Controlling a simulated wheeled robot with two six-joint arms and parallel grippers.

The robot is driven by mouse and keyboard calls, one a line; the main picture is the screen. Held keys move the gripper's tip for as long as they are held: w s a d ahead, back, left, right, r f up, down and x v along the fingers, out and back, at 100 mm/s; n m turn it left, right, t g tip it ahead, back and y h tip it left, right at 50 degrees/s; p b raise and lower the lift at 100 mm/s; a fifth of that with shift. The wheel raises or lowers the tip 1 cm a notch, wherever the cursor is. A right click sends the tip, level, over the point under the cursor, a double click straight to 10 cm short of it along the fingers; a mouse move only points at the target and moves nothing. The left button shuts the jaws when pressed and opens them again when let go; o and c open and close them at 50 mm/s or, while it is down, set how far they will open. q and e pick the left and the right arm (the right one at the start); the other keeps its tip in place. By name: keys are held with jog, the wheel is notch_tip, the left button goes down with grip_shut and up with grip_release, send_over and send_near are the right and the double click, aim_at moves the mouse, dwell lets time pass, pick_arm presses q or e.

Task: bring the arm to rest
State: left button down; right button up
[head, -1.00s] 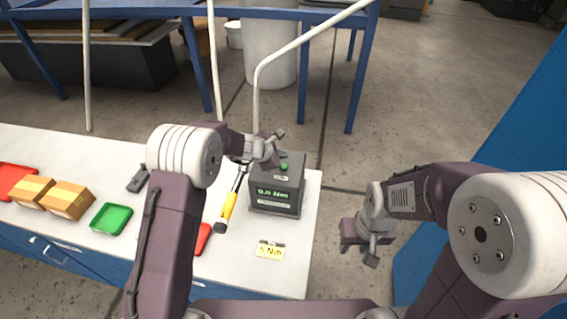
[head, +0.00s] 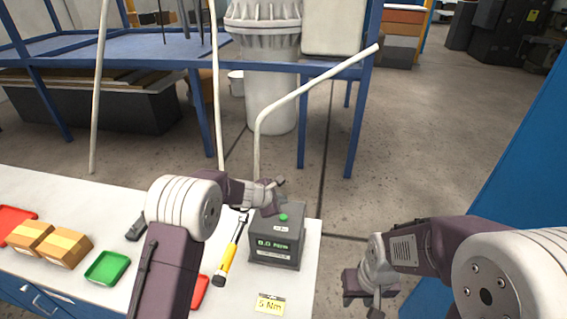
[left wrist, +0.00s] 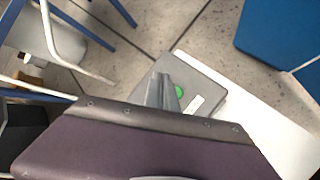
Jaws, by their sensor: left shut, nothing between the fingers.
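My left gripper (head: 275,188) is shut and empty, just behind and above the dark torque tester (head: 275,252). The tester has a green button on top and a green display that appears to read 0.0 Nm. In the left wrist view, the shut fingers (left wrist: 163,92) show in front of the tester's grey top (left wrist: 205,90), beside its green button. I cannot tell whether they touch it. My right gripper (head: 364,290) hangs to the right of the workbench, over the floor; its finger gap is unclear.
A yellow-handled torque wrench (head: 229,262) lies on the white workbench (head: 190,247). A 5 Nm card (head: 270,304), a green tray (head: 107,267), boxes (head: 66,247) and a red tray (head: 14,221) are also there. A bent white rail (head: 310,88) rises behind the tester.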

pick_arm(q)
jog(key=shift+a+f+b, duration=0.15)
jog(key=shift+f+b, duration=0.15)
jog(key=s+a+f+m+g+y+b, duration=0.1)
jog(key=s+a+f+m+g+b, duration=0.1)
jog(key=s, duration=0.9)
jog(key=s+a+f+m+g+y+b, duration=0.2)
jog(key=s+a+f+m+b, duration=0.3)
jog(key=s+a+m, duration=0.4)
jog(key=s+a+f+m+g+y+b, duration=0.2)
jog(key=s+a+f+m+b, duration=0.2)
jog(key=s, duration=0.8)
jog(key=a+m, duration=0.2)
jog(key=m, duration=0.2)
jog(key=shift+s+f+m, duration=0.3)
jog(key=shift+f, duration=0.05)
